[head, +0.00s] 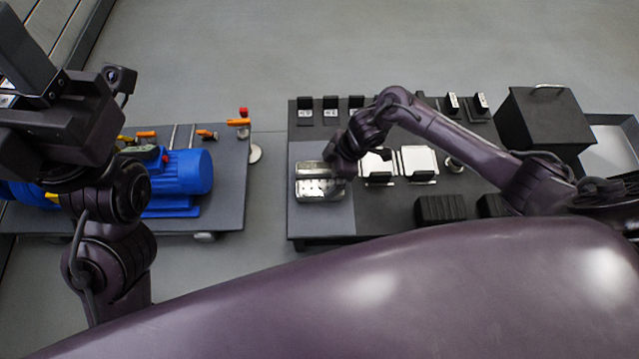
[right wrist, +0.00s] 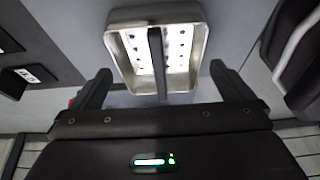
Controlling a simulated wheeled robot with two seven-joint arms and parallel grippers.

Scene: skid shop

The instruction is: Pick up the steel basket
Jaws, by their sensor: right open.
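The steel basket (head: 312,190) is a shallow, shiny tray with a perforated bottom. It sits on a grey pad (head: 345,215) at the left end of the dark bench. In the right wrist view the basket (right wrist: 194,52) has a dark bar handle (right wrist: 157,62) across its middle. My right gripper (right wrist: 160,70) is open, its fingers apart on either side of the handle's near end; no contact shows. In the head view the right gripper (head: 342,166) is over the basket's right side and hides part of it. My left gripper (head: 40,100) is up at the far left, away from the basket.
Metal trays (head: 418,162) stand right of the basket, with black bins (head: 440,208) in front and small labelled holders (head: 330,108) behind. A black box (head: 545,118) is farther right. A blue motor (head: 180,172) lies on a separate cart at left, across a floor gap.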

